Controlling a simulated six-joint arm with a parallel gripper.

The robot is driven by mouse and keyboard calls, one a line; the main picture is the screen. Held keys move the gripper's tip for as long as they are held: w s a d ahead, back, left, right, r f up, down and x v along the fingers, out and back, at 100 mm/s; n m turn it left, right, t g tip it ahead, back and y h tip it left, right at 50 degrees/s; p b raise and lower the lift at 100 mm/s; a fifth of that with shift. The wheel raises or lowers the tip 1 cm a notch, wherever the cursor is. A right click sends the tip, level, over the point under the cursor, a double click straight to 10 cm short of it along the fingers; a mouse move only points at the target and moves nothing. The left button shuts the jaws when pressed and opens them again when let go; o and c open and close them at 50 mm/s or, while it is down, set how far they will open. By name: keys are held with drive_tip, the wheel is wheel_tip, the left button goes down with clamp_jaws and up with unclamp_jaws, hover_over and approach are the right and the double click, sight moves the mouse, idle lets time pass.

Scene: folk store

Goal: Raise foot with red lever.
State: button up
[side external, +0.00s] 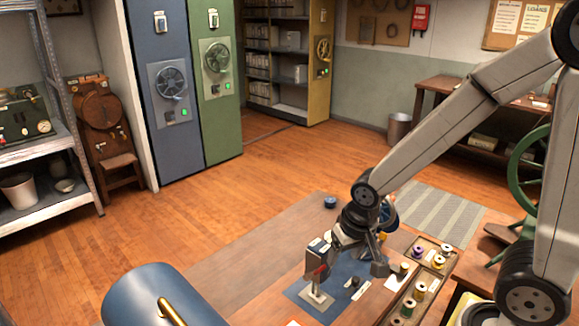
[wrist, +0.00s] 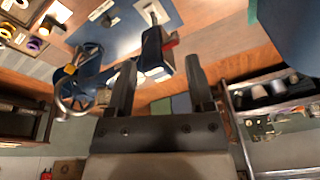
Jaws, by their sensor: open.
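The sewing machine's dark head (wrist: 152,48) is in the wrist view. A small red lever (wrist: 170,46) sticks out from its side; red also shows on the head (side external: 318,262) in the side external view. A pale metal plate (side external: 316,296) lies below the head on the blue mat. I cannot make out the foot or its height. The machine's spoked handwheel (wrist: 78,82) is to the left in the wrist view. My gripper (wrist: 160,65) is open, its two dark fingers apart. The head and lever show beyond the fingertips, with nothing held.
A wooden tray (side external: 432,275) of thread spools stands right of the machine. A large blue rounded object with a brass bar (side external: 173,312) is at the front left. A metal shelf (side external: 62,150) and tall cabinets stand behind. The wooden floor between is clear.

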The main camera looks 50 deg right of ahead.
sight(318, 269)
drive_tip(key=w+m, duration=0.1)
drive_tip(key=m, duration=0.3)
drive_tip(key=w+a+m, duration=0.1)
drive_tip(key=w+m, duration=0.1)
drive_tip(key=m, duration=0.3)
drive_tip(key=w+m+h, duration=0.1)
drive_tip(key=m, duration=0.3)
drive_tip(key=shift+w+a+r+m, duration=0.2)
drive_tip(key=shift+w+a+m, duration=0.05)
drive_tip(key=shift+w+m, duration=0.05)
drive_tip(key=shift+f, duration=0.2)
drive_tip(key=shift+x, duration=3.95)
drive_tip(key=shift+d+f, duration=0.2)
drive_tip(key=shift+f, duration=0.05)
drive_tip(key=shift+w, duration=0.25)
